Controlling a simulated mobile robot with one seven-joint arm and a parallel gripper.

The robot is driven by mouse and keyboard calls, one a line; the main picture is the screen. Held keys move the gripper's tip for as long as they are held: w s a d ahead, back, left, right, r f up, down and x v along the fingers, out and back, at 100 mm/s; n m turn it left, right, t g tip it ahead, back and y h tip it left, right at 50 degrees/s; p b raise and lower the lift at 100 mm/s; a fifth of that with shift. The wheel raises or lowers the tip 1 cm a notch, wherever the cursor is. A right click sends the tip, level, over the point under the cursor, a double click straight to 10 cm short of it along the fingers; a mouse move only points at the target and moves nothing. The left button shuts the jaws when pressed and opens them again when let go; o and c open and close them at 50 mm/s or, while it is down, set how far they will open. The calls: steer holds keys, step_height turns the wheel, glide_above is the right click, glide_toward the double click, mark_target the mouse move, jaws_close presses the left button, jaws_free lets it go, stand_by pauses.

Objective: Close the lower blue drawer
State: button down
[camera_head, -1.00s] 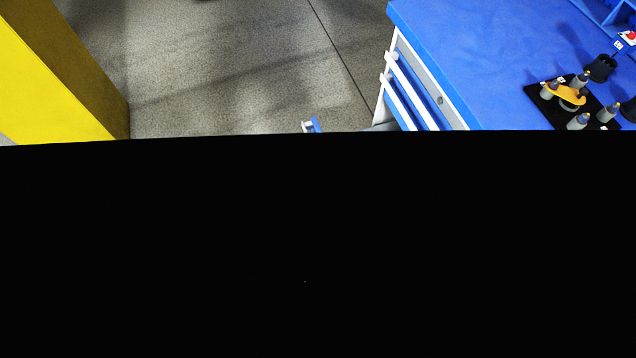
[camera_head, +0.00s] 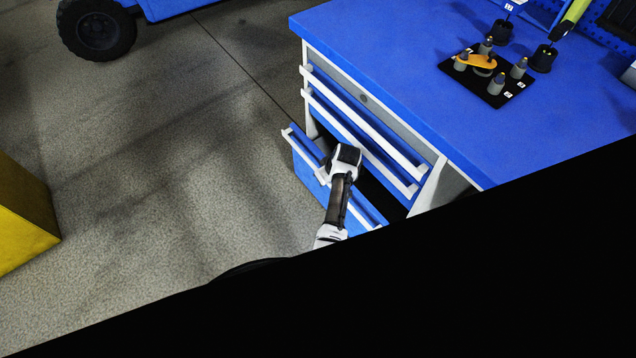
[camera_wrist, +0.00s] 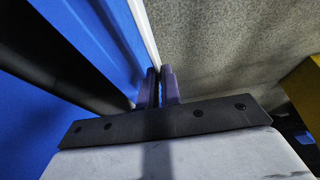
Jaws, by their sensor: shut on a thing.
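The lower blue drawer (camera_head: 306,179) is pulled out from the blue-topped cabinet in the head view, with a dark opening behind its front. Its white handle (camera_head: 300,153) runs along the top of the front and shows in the wrist view as a white strip (camera_wrist: 146,32) beside the blue front (camera_wrist: 100,35). My gripper (camera_head: 325,174) is at the handle, near the middle of the drawer front. In the wrist view its two fingers (camera_wrist: 158,88) are shut on the handle. The drawer's near lower end is hidden by a black area.
Two upper drawers (camera_head: 352,145) look shut. The blue worktop (camera_head: 400,90) holds a black board (camera_head: 488,80) with several grey pegs. A yellow block (camera_head: 20,215) stands at left and a black wheel (camera_head: 95,28) at the back. The floor left of the drawer is clear.

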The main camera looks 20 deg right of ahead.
steer(key=shift+d, duration=0.2)
steer(key=c, duration=1.6)
jaws_free()
steer(key=shift+r, duration=0.1)
steer(key=v, duration=1.3)
steer(key=shift+s+r, duration=0.2)
steer(key=shift+r, duration=0.1)
steer(key=shift+c, duration=0.2)
